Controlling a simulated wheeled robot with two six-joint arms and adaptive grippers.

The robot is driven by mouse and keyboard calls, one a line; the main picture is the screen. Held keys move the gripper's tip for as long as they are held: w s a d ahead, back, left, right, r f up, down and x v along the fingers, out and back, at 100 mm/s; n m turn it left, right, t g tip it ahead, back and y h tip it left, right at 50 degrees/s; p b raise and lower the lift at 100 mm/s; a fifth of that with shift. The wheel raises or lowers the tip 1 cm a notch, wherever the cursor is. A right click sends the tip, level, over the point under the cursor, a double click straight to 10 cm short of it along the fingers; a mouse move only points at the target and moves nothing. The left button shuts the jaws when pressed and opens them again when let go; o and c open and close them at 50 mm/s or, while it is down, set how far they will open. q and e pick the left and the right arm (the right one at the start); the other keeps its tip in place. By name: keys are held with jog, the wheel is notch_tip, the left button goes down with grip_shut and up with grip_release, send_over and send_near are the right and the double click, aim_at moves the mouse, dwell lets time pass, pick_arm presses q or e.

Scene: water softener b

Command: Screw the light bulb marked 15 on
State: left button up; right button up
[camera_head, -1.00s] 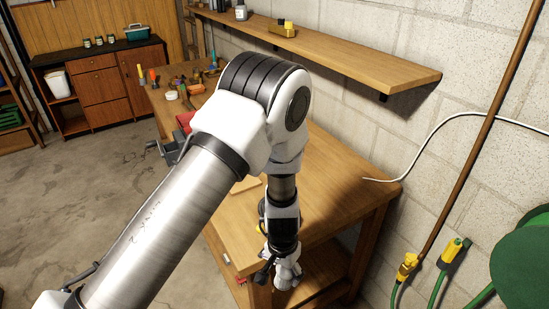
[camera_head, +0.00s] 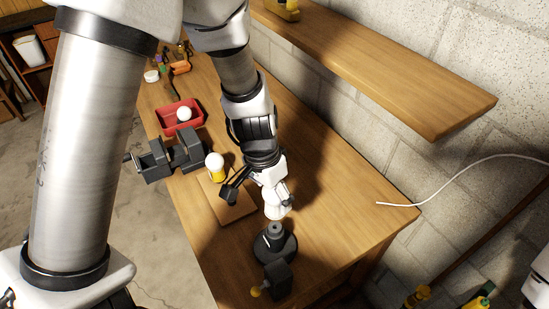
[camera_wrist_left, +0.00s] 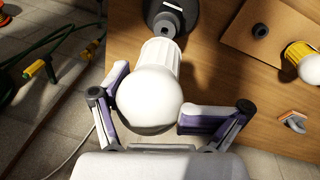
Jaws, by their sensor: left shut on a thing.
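My left gripper (camera_head: 272,188) is shut on a white bulb (camera_head: 277,208) over the workbench. In the left wrist view, the bulb's round white globe (camera_wrist_left: 148,100) sits between the two purple-padded fingers, its ribbed white base pointing away. No number shows on it. A black lamp stand (camera_head: 275,246) with a round base and upright socket is just below the bulb in the head view; the stand also shows in the left wrist view (camera_wrist_left: 185,12). The bulb's lower end looks slightly above the socket, but I cannot tell whether they touch. My right gripper is not in view.
A yellow-based bulb (camera_head: 215,166) stands on a wooden board (camera_head: 236,212) left of my gripper. A red bin (camera_head: 168,122) holds another white bulb (camera_head: 184,113). A dark vise (camera_head: 160,163) sits at the left bench edge. A wooden shelf (camera_head: 390,72) runs along the wall. The bench's right part is clear.

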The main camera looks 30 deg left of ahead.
pick_arm(q)
jog(key=shift+w+a, duration=0.2)
jog(key=shift+w, duration=0.35)
jog(key=shift+d+r, duration=0.1)
jog(key=shift+s+d+r, duration=0.2)
jog(key=shift+s+d, duration=0.05)
jog(key=shift+s, duration=0.3)
jog(key=shift+s+d+r, duration=0.2)
jog(key=shift+s, duration=0.3)
jog(key=shift+c, duration=0.5)
jog(key=shift+s, duration=0.25)
jog(key=shift+w+a+f+m+b, duration=0.15)
jog(key=shift+m+b, duration=0.15)
jog(key=shift+m, duration=0.2)
jog(key=f+b, duration=0.1)
jog(key=f, duration=0.1)
jog(key=w+f+b, duration=0.1)
jog(key=b, duration=0.1)
jog(key=shift+a+f, duration=0.15)
jog(key=shift+f, duration=0.25)
jog(key=shift+s+f+b, duration=0.25)
jog(key=shift+f+b, duration=0.15)
jog(key=shift+b, duration=0.35)
jog(key=shift+w, duration=0.2)
jog(key=shift+s, duration=0.2)
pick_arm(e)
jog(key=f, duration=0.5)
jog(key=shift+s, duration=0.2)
pick_arm(q)
jog(key=shift+r, duration=0.1)
